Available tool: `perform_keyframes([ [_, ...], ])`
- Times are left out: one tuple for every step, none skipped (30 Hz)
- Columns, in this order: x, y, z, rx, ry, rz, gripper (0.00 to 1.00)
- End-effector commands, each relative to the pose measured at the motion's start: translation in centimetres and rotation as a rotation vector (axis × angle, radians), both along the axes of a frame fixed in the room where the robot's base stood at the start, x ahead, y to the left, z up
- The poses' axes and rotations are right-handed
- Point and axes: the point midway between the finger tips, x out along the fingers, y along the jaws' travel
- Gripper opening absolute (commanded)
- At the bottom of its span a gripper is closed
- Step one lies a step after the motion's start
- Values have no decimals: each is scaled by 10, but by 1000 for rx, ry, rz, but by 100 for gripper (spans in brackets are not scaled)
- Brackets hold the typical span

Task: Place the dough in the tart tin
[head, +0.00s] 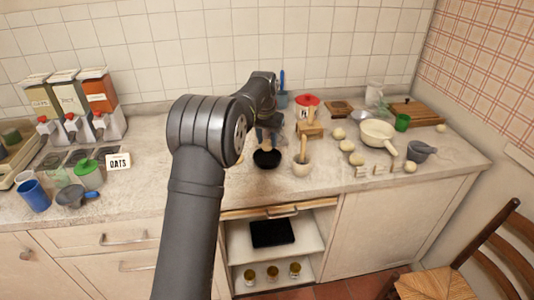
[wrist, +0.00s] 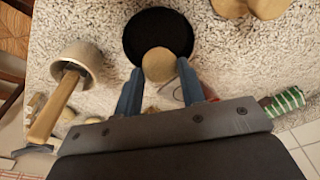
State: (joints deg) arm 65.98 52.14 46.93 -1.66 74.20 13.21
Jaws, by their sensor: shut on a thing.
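My gripper (wrist: 160,80) has two blue fingers, shut on a pale round ball of dough (wrist: 158,65) in the wrist view. The dough overlaps the near part of the black round tart tin (wrist: 158,22) in that view. In the head view the tin (head: 267,160) sits on the counter right below my gripper (head: 268,135), and the held dough cannot be made out there. The gap between dough and tin is hard to judge.
A mortar with a wooden pestle (head: 302,168) stands close to the right of the tin. Several other dough balls (head: 346,145), a cream pan (head: 377,134) and a grey mortar (head: 419,152) lie further right.

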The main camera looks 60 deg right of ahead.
Motion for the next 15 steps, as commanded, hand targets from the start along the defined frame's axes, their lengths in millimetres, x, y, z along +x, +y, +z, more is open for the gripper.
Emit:
perform_keyframes([
  [0,0,-3,-1,0,0,14],
  [0,0,-5,-1,0,0,14],
  [0,0,-8,-1,0,0,14],
  [0,0,-11,0,0,0,14],
  [0,0,-14,1,0,0,14],
  [0,0,-20,1,0,0,14],
  [0,0,-25,1,0,0,14],
  [0,0,-30,1,0,0,14],
  [-1,0,-37,2,0,0,14],
  [-1,0,-43,1,0,0,14],
  [-1,0,-47,2,0,0,14],
  [0,0,-51,1,0,0,14],
  [0,0,-53,-1,0,0,14],
  [0,0,-54,-2,0,0,14],
  [0,0,-54,-3,-2,0,14],
])
